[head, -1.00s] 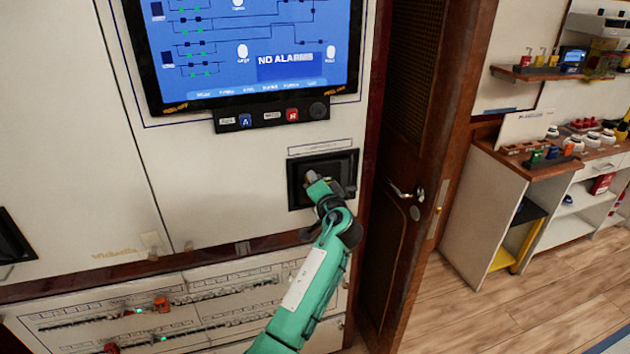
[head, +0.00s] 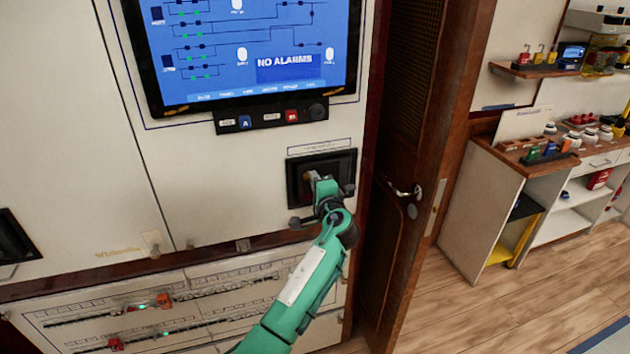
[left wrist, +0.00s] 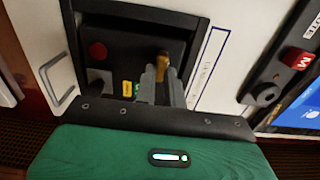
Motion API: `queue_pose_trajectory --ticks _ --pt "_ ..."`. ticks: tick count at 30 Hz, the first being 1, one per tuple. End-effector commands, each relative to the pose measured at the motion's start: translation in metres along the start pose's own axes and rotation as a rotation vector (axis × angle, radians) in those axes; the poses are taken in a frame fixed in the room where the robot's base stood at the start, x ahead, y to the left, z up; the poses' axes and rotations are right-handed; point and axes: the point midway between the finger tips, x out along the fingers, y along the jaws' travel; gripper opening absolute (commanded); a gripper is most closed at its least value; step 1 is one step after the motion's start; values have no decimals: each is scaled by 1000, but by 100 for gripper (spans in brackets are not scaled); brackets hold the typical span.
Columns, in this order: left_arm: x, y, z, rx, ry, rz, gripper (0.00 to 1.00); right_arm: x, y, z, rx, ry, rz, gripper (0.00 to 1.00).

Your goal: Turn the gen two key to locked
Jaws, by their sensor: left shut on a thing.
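My left gripper (head: 313,179) reaches into a black recessed panel (head: 346,166) on the cream cabinet, below the screen. In the left wrist view its grey fingers (left wrist: 157,84) are shut on a brass-coloured key (left wrist: 163,60) at the face of the panel (left wrist: 128,47). The fingers hide most of the key, and I cannot read its position marks. A red round part (left wrist: 97,50) and small yellow and green labels (left wrist: 127,88) sit beside it on the panel. My right gripper is in neither view.
A screen (head: 250,50) reading "NO ALARMS" hangs above, with a button strip (head: 270,117) under it. Breaker rows (head: 130,318) lie below left. A brown door (head: 408,150) stands close on the right. Shelves (head: 540,170) and open floor lie beyond.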

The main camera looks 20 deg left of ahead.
Motion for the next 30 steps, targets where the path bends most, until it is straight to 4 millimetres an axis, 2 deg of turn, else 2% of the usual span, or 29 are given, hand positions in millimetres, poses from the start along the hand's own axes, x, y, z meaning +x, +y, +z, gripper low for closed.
queue_pose_trajectory --ticks 11,12,15,25,30 --pt "0 -1 0 6 1 -3 0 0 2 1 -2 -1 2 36" --pt "0 -1 0 6 1 -3 13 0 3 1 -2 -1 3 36" --pt "0 -1 0 6 1 -2 32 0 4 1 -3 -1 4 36" --pt "-2 0 0 5 1 -1 33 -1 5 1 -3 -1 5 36" --pt "-23 -1 -1 4 2 1 33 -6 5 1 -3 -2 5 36"
